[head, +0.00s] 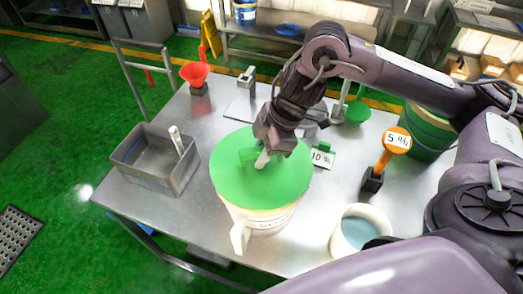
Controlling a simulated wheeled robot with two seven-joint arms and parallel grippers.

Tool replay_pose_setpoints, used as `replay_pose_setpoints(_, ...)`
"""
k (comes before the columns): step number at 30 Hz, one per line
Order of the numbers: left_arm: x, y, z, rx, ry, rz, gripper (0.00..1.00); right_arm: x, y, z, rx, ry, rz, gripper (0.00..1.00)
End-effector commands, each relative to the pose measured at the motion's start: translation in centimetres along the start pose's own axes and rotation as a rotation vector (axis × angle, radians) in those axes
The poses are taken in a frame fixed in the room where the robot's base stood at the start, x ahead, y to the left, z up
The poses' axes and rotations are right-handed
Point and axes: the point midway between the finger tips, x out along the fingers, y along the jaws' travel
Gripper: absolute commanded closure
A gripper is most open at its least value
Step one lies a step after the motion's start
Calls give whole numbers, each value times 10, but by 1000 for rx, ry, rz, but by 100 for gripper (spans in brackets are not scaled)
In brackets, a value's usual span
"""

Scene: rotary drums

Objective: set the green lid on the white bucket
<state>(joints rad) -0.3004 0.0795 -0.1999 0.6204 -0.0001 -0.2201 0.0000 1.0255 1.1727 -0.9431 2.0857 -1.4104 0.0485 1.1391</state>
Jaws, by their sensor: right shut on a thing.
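The green lid (240,187) is a flat round disc over the top of the white bucket (262,221), which stands near the table's front edge. My right gripper (262,158) comes down from above and is shut on the lid's handle near its middle. The lid covers the bucket's mouth in this view. A thin pale rim shows below the lid's front edge, and I cannot tell whether the lid touches it all round. The bucket's handle (240,237) sticks out at the front. My left gripper is not in view.
A grey metal bin (130,165) stands at the table's left. A white container with blue-grey contents (360,232) is at the front right. An orange "5 %" sign (396,140), a "10 %" card (322,157) and a red funnel (195,73) stand around. A green drum (428,131) is at the right.

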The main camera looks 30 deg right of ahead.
Motion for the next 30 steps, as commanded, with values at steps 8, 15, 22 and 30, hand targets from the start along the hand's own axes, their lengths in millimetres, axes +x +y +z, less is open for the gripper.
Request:
replay_pose_setpoints(8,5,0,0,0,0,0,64,7,0,3,0,1,1,100)
replay_pose_setpoints(15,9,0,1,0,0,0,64,13,0,5,-1,1,1,100)
replay_pose_setpoints(22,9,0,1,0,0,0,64,13,0,5,-1,1,1,59)
replay_pose_setpoints(30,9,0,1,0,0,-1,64,13,0,6,0,0,1,55)
